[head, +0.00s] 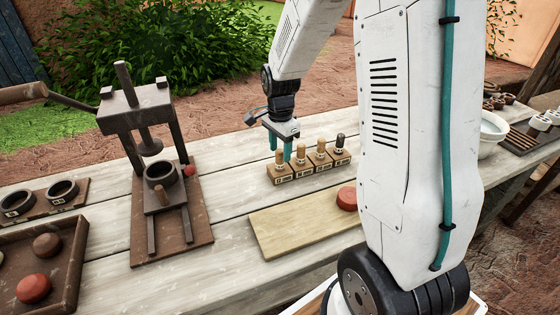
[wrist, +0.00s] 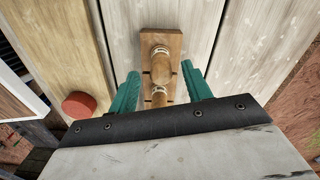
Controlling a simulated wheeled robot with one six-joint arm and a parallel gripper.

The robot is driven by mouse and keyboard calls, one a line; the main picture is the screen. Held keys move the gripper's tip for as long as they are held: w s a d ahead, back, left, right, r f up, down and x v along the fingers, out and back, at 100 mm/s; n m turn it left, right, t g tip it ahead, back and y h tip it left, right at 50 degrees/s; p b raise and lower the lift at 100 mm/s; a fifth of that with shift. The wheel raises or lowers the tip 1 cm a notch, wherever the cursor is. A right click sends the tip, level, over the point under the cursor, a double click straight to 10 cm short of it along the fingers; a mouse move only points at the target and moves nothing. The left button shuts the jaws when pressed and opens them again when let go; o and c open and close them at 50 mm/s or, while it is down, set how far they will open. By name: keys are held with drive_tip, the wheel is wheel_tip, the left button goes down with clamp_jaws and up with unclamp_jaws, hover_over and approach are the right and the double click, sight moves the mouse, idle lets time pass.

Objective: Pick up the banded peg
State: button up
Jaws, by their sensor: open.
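A wooden rack (head: 297,171) with small labelled blocks stands on the table in the head view, holding several short upright pegs. The leftmost peg (head: 279,158) and two others are tan; the rightmost (head: 340,142) is dark. In the wrist view the far end of the rack (wrist: 175,42) shows two pegs, the end peg (wrist: 161,63) and a nearer one (wrist: 159,96). Both have a pale ring, so I cannot tell which is the banded peg. My gripper (head: 280,151) is open and empty over the left part of the rack, its teal fingers straddling the row (wrist: 160,75).
A pale board (head: 290,222) with a red disc (head: 347,198) lies in front of the rack. A dark press (head: 137,112) stands to the left, with a tray (head: 72,262) of round lumps beyond. A white bowl (head: 490,135) is at the right.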

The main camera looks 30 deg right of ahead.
wheel_tip(320, 180, down, 4)
drive_tip(key=shift+w+f, duration=0.1)
clamp_jaws()
drive_tip(key=shift+r, duration=0.2)
wheel_tip(320, 180, up, 4)
drive_tip(key=shift+a+f, duration=0.1)
drive_tip(key=shift+f, duration=0.05)
drive_tip(key=s+a+r, duration=0.1)
drive_tip(key=s+a, duration=0.9)
drive_tip(key=s, duration=0.1)
drive_tip(key=shift+s+a, duration=0.4)
